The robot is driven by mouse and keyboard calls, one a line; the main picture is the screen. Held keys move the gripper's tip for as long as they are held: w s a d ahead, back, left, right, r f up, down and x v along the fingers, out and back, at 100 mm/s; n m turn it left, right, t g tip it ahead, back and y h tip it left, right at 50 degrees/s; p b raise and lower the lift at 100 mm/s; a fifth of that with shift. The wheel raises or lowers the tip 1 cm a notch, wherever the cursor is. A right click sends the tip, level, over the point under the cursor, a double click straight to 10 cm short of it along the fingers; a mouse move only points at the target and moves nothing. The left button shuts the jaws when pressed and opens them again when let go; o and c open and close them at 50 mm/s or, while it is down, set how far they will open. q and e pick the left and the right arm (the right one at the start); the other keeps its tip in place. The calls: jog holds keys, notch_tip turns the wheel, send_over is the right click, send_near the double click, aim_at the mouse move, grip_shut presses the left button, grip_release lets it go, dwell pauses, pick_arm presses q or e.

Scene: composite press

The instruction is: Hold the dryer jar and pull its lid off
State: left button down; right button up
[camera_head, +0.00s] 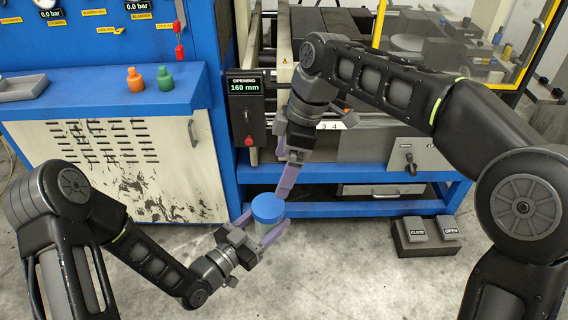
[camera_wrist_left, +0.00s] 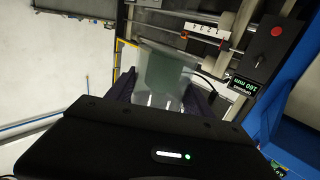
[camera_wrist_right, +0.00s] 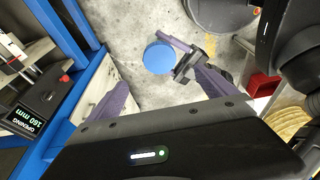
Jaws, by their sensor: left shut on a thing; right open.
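The dryer jar (camera_head: 264,229) is a small clear jar with a round blue lid (camera_head: 268,206) seated on top. It is upright in the head view. My left gripper (camera_head: 265,224) is shut on the jar's body, one purple finger on each side, below the lid. The left wrist view shows the see-through jar (camera_wrist_left: 165,78) between the fingers; the lid is not clear there. My right gripper (camera_head: 284,186) is open and points down just above the lid. In the right wrist view the lid (camera_wrist_right: 158,58) lies beyond the two spread fingers, with nothing between them.
The press's blue frame (camera_head: 340,208) stands close behind the jar. A control box (camera_head: 245,110) reading 160 mm is nearby. Foot pedals (camera_head: 428,236) stand on the floor at right. An orange bottle (camera_head: 135,80) and a green bottle (camera_head: 165,79) stand on the blue ledge.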

aim_at(268, 205)
jog(key=x, duration=1.2)
jog(key=shift+w+f, duration=0.1)
jog(key=c, duration=1.7)
jog(key=shift+r, duration=0.25)
jog(key=shift+r, duration=0.95)
jog(key=shift+r, duration=0.1)
jog(key=shift+r, duration=1.9)
